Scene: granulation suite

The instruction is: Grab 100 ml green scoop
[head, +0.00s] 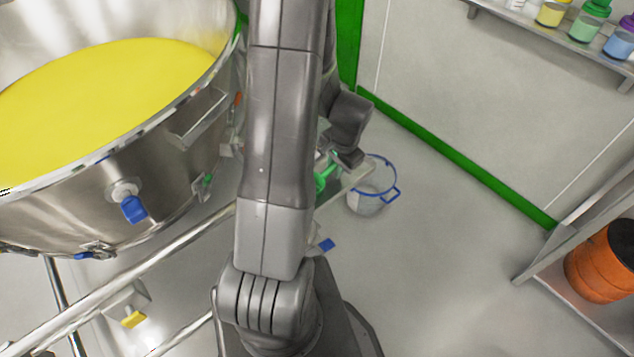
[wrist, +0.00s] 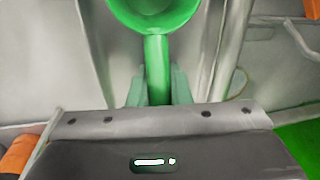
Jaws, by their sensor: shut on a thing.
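The green scoop (wrist: 157,62) shows in the wrist view with its round bowl at the top and its handle running down to my gripper (wrist: 158,92). My gripper's greenish fingers are shut on the handle, one on each side. In the head view a part of the green scoop (head: 323,177) shows just right of my arm, by a light ledge. My arm hides much of that spot, and the fingers are not clear there. I cannot read a volume mark on the scoop.
A large steel vessel (head: 160,150) with yellow contents stands at the left. A clear bucket with a blue rim (head: 371,205) stands right of the scoop. An orange drum (head: 605,262) sits on the right shelf. Jars (head: 585,25) stand on the upper right shelf. Floor is open between.

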